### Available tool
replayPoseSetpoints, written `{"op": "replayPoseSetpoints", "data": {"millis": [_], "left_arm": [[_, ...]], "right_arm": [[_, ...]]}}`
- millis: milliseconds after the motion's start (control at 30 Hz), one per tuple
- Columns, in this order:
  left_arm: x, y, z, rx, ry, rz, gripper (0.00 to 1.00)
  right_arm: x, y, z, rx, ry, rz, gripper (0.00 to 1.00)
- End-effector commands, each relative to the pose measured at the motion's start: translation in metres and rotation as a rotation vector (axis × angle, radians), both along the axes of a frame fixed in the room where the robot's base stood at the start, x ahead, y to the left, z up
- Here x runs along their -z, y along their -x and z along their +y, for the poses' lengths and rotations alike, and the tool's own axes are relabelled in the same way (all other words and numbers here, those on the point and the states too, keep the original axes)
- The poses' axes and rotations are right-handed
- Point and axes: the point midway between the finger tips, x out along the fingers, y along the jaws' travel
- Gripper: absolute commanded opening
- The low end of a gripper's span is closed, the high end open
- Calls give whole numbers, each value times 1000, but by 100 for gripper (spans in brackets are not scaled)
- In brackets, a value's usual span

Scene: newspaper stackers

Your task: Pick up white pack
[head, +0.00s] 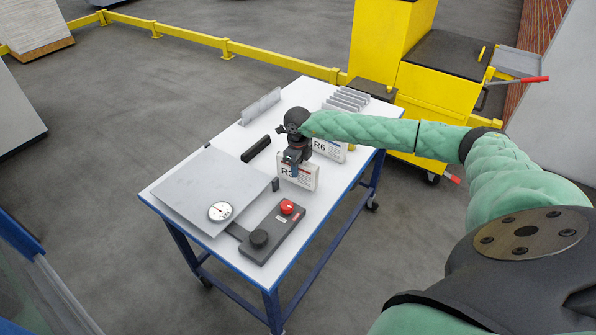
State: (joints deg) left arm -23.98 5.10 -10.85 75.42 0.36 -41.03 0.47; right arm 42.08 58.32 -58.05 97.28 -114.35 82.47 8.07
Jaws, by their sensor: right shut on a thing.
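A white pack marked R3 (302,179) stands upright on the white table (246,137). A second white pack marked R6 (333,151) stands just behind it to the right. My right gripper (293,168) points down at the top of the R3 pack and is shut on it. Its fingers cover part of the pack's upper edge. The pack appears at table level; whether it is lifted slightly I cannot tell. My left gripper is not in the head view.
A grey plate with a round dial (220,211) and a control box with a red button (287,207) fill the table's front. A black bar (256,149) and grey slotted rack (348,99) lie further back. A yellow machine (432,85) stands behind.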

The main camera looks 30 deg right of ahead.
Motion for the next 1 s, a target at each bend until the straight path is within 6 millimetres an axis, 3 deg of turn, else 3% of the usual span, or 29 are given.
{"op": "replayPoseSetpoints", "data": {"millis": [100,400,600,1000], "left_arm": [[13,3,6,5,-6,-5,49],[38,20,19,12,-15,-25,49],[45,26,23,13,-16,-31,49],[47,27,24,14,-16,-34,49]], "right_arm": [[-28,2,-1,-1,1,-2,0],[-62,67,8,-1,2,0,0],[-79,98,13,-2,1,0,0],[-91,116,16,0,0,-1,0]]}}
